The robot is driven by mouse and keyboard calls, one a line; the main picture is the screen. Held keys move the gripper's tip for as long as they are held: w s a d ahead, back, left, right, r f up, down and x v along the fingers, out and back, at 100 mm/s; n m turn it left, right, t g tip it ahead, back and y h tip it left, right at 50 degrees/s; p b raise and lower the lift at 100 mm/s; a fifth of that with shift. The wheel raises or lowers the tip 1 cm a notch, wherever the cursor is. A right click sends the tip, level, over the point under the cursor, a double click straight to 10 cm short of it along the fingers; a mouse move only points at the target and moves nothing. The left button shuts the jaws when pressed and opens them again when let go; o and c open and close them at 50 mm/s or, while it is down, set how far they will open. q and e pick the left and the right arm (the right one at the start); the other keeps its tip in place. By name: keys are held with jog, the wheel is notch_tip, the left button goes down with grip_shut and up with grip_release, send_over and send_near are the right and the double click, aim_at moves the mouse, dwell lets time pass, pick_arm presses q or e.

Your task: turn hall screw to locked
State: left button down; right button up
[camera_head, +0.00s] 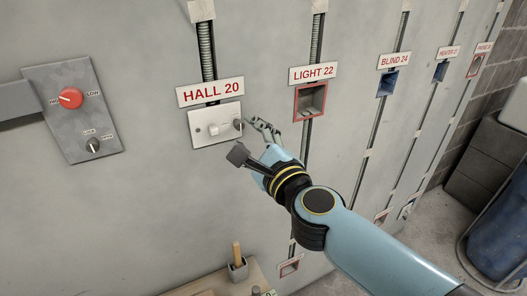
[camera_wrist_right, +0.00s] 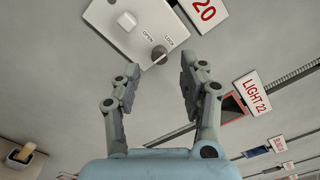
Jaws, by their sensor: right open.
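The HALL 20 plate (camera_head: 208,136) is a white wall plate with a white rocker switch (camera_head: 214,130) and a small round grey screw (camera_head: 238,124) on its right side. In the right wrist view, the screw (camera_wrist_right: 158,54) sits near the words OPEN and LOCK on the plate (camera_wrist_right: 108,36); I cannot tell exactly which way it is turned. My right gripper (camera_head: 262,128) is open and empty just right of the screw, its fingers spread. In the wrist view, the screw lies beyond the open fingers (camera_wrist_right: 150,88), not clasped. My left gripper is not in view.
A grey panel (camera_head: 75,138) with a red knob (camera_head: 70,98) and a smaller knob is at left. A red-framed LIGHT 22 box (camera_head: 310,100) is right of the plate. A cup with a wooden-handled tool (camera_head: 238,266) stands below. Bins are at far right.

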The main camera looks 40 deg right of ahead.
jog(key=v, duration=0.7)
jog(key=shift+s+a, duration=0.15)
jog(key=shift+s, duration=0.25)
jog(key=s+a+f+n+g+y+b, duration=0.1)
jog(key=s+f+n+g+b, duration=0.3)
jog(key=f, duration=0.8)
jog(key=s+a+f+n+g+y+b, duration=0.15)
jog(key=f+n, duration=0.45)
jog(key=f, duration=0.7)
jog(key=s+f+n+g+y+b, duration=0.1)
jog(key=s+f+n+b, duration=0.3)
jog(key=f, duration=0.8)
jog(key=s+d+f+n+g+b, duration=0.2)
jog(key=s+f+n+g, duration=0.3)
jog(key=s+f, duration=0.8)
jog(key=s+d+f+n+g+b, duration=0.3)
jog(key=s+f+n+g+b, duration=0.2)
jog(key=s+f+n, duration=0.4)
jog(key=s+f, duration=0.3)
jog(key=f, duration=0.3)
jog(key=shift+s+n, duration=0.4)
jog(key=shift+d, duration=0.15)
